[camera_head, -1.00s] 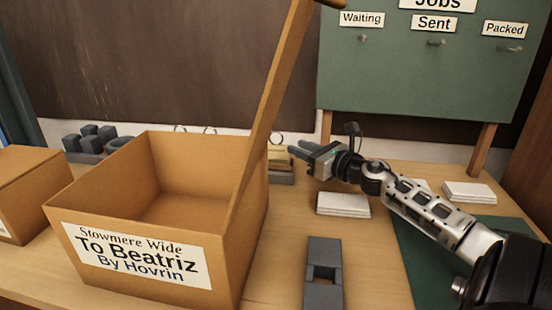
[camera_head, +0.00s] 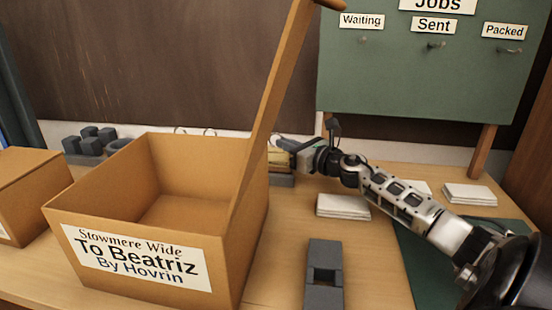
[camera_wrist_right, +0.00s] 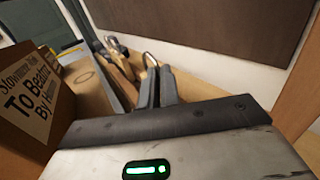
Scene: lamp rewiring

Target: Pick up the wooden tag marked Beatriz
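My right gripper (camera_head: 280,148) is at the tag rack (camera_head: 281,180), just right of the open box's raised flap. In the right wrist view its two dark fingers (camera_wrist_right: 138,88) stand apart, with a tan wooden tag (camera_wrist_right: 125,68) showing between and beyond them. A metal ring (camera_wrist_right: 150,58) shows by the right finger. In the head view a pale tan tag (camera_head: 278,159) shows just below the fingers. No name is readable on any tag, so I cannot tell which is Beatriz's. My left gripper is out of view.
The open cardboard box (camera_head: 90,205), labelled To Beatriz, has a tall flap (camera_head: 275,95) close beside my right gripper. White card stacks (camera_head: 343,206) and a grey block (camera_head: 324,275) lie on the table. A green Jobs board (camera_head: 420,75) stands behind.

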